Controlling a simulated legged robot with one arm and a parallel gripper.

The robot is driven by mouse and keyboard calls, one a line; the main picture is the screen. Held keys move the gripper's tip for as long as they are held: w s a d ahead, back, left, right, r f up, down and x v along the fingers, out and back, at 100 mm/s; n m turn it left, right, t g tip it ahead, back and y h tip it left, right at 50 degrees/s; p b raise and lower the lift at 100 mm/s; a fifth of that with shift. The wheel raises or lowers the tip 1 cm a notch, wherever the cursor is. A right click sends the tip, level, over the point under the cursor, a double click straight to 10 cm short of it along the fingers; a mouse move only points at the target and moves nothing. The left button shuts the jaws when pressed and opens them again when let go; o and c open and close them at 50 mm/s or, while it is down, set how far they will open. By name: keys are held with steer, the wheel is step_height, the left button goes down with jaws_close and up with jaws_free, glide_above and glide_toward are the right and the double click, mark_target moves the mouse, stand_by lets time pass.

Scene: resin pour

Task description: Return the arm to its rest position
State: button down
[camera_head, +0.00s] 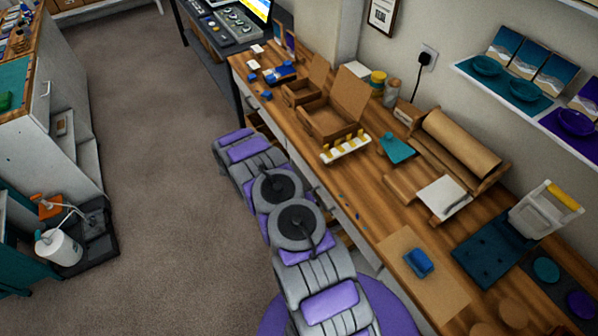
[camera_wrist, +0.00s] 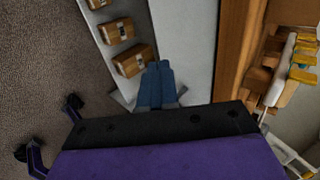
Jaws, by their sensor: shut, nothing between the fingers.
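My gripper (camera_wrist: 157,66) shows in the wrist view as two blue fingers side by side, shut and empty. It hangs beside the workbench, over a pale panel, with a labelled cardboard box just left of the fingertips. In the head view my grey and purple arm (camera_head: 296,222) lies folded along the front edge of the wooden bench (camera_head: 345,185), on its floor side. The gripper's fingers cannot be made out there.
Open cardboard boxes (camera_head: 333,108), a paper roll (camera_head: 458,142) and a blue item on a tan board (camera_head: 425,287) are on the bench. Labelled boxes (camera_wrist: 133,60) sit low beside the gripper. Carpet (camera_head: 150,130) is clear left of the arm; a cabinet (camera_head: 55,110) stands farther left.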

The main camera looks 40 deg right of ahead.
steer(key=a+f+v, duration=0.1)
steer(key=v, duration=0.6)
steer(key=s+a+r+m+y, duration=0.1)
steer(key=s+a+r+m, duration=0.25)
steer(key=r+m, duration=0.4)
steer(key=s+a+r+m+g+y, duration=0.15)
steer(key=s+r+m, duration=0.25)
steer(key=r, duration=0.7)
steer(key=s+a+r+m+t, duration=0.1)
steer(key=s+a+r+m, duration=0.3)
steer(key=r, duration=0.6)
steer(key=s+a+r+m+y, duration=0.2)
steer(key=s+a+m, duration=0.4)
steer(key=s, duration=0.3)
steer(key=s+a+r+m+y, duration=0.2)
steer(key=s+a+r+m, duration=0.3)
steer(key=s, duration=0.4)
steer(key=s+a+r+m+y, duration=0.2)
steer(key=s+a+r+m, duration=0.2)
steer(key=s+a+m, duration=0.3)
steer(key=shift+s+a+t+y+p, duration=0.35)
steer(key=shift+s+a+t, duration=0.1)
steer(key=shift+s+a, duration=0.5)
